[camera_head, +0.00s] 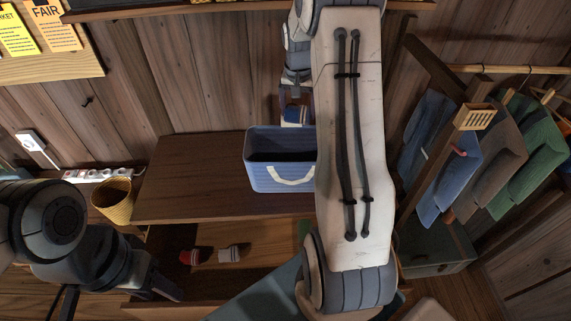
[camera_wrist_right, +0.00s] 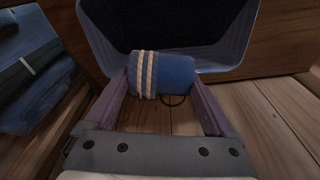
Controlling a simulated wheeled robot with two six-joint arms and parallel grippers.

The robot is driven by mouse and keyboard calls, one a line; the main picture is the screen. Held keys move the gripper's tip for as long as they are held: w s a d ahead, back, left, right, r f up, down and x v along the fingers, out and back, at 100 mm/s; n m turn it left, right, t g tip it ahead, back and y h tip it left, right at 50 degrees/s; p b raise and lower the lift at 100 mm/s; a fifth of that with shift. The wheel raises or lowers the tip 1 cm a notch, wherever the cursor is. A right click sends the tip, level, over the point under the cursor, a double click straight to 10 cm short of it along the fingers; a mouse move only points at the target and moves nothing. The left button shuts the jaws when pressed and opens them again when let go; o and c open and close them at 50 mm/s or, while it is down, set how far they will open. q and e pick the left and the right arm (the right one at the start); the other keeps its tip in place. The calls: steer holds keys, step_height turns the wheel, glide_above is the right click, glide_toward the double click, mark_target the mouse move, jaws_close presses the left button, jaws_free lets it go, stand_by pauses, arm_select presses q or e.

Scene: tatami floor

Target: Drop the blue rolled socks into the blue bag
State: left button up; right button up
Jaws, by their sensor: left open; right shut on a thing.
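The blue rolled socks (camera_wrist_right: 175,75) with pale stripes are between the fingers of my right gripper (camera_wrist_right: 160,85), which is shut on them. In the head view the socks (camera_head: 292,110) show as a small blue patch just behind the bag's far rim. The blue bag (camera_head: 262,179) stands on the brown cabinet top, its dark opening facing up and a white handle on its front. My right arm covers its right side. In the right wrist view the bag (camera_wrist_right: 235,60) is close beyond the socks. My left gripper (camera_head: 160,285) is open, low at the left.
An open drawer below the cabinet top (camera_head: 190,190) holds red socks (camera_head: 195,257) and white socks (camera_head: 232,253). A yellow basket (camera_head: 113,200) and a power strip (camera_head: 95,174) are at the left. Clothes hang on a rack (camera_head: 440,130) at the right. The cabinet top left of the bag is clear.

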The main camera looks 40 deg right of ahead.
steer(key=o, duration=1)
steer(key=shift+r, duration=0.1)
steer(key=r+b, duration=0.1)
steer(key=r, duration=0.2)
steer(key=r+b, duration=0.1)
steer(key=r, duration=0.2)
steer(key=s+a+r+b, duration=0.1)
steer(key=r, duration=0.2)
steer(key=shift+a+r, duration=0.1)
steer(key=shift+r, duration=0.55)
